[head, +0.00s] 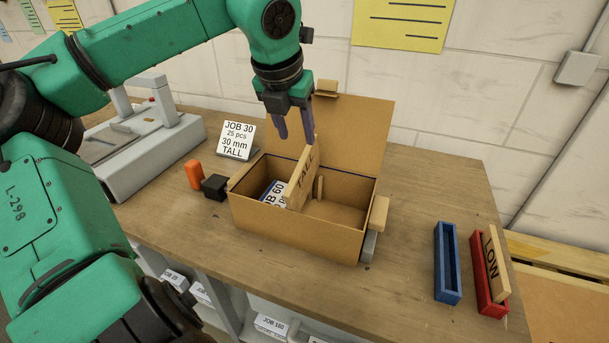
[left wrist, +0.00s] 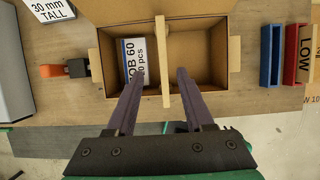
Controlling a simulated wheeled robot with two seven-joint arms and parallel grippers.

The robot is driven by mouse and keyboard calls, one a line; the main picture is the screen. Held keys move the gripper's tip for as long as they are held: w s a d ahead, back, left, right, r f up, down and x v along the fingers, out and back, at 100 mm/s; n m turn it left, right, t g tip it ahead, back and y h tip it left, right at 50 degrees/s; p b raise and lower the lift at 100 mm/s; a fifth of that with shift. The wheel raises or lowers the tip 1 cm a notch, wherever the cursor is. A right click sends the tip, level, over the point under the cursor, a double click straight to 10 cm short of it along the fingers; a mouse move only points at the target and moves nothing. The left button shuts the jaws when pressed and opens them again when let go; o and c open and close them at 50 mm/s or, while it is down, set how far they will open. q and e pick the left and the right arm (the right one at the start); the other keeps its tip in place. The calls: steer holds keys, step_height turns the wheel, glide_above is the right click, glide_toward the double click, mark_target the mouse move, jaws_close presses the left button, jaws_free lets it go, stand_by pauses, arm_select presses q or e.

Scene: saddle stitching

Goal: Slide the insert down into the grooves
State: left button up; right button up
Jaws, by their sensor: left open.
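The insert, a light wooden board marked TALL (head: 301,180), stands crosswise in the open cardboard box (head: 295,238), its top edge above the rim. In the left wrist view the insert (left wrist: 162,60) shows edge-on, spanning the box. How deep it sits in the grooves is hidden; a small wooden strip (head: 319,188) shows on the inner wall beside it. My left gripper (head: 295,136) is open above the insert, with its fingers apart. In the left wrist view the fingers (left wrist: 160,74) lie on either side of the board without touching it. My right gripper is out of view.
A JOB 60 card (head: 272,193) lies in the box's left compartment. The box lid (head: 350,125) stands open behind. A blue tray (head: 447,262) and a red tray (head: 484,277) holding a LOW board (head: 497,262) stand right. A JOB 30 sign (head: 238,140) stands left.

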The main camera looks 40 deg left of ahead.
mark_target(306, 170)
arm_select(q)
steer(key=p+x, duration=0.1)
steer(key=x, duration=0.3)
steer(key=p+x, duration=0.1)
steer(key=x, duration=0.3)
steer(key=p+x, duration=0.1)
steer(key=x, duration=0.3)
steer(key=shift+s+d+f+p, duration=0.2)
steer(key=shift+d+f+p, duration=0.1)
steer(key=shift+f, duration=0.1)
steer(key=shift+w+f, duration=0.1)
steer(key=shift+f, duration=0.1)
steer(key=shift+c, duration=0.6)
jaws_close()
